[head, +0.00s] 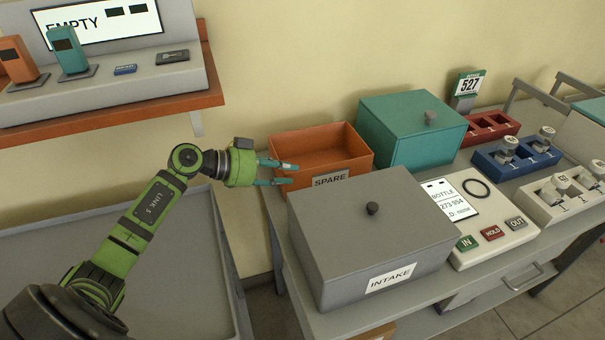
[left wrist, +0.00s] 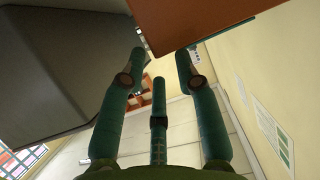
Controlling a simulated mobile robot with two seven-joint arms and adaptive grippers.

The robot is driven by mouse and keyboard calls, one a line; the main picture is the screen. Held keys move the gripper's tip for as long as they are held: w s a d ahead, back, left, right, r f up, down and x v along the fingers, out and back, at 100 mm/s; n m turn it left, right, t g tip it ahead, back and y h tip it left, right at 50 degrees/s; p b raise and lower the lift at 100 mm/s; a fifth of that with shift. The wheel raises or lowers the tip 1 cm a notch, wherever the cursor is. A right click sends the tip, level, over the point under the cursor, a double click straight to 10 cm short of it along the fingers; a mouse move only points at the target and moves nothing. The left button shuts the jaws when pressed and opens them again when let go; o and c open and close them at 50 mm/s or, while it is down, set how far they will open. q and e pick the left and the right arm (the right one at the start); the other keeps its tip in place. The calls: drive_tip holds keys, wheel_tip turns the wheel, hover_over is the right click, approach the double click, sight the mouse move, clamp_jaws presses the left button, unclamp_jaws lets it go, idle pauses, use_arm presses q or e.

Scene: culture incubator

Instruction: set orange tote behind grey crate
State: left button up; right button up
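The orange tote (head: 352,150), labelled SPARE, is open-topped and looks empty. It stands upright on the bench directly behind the grey crate (head: 350,255), which is labelled INTAKE and has a lid with a dark knob. My left gripper (head: 289,173) is at the tote's left side, its fingers spread with nothing between them. In the left wrist view the tote (left wrist: 195,20) is above the open fingers (left wrist: 160,62) and the crate (left wrist: 60,80) is at left. I cannot tell whether a finger touches the tote. My right gripper is not in view.
A teal lidded box (head: 405,130) stands close at the tote's right. A label panel (head: 487,220) with buttons is right of the crate. Red, blue and white racks fill the bench's right. An orange shelf (head: 110,115) hangs at upper left; a grey surface (head: 130,280) lies below.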

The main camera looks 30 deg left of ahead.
use_arm(q)
drive_tip(key=v, duration=0.4)
drive_tip(key=shift+s+a+r+b, duration=0.15)
drive_tip(key=shift+s+a+b, duration=0.05)
drive_tip(key=shift+s+b, duration=0.1)
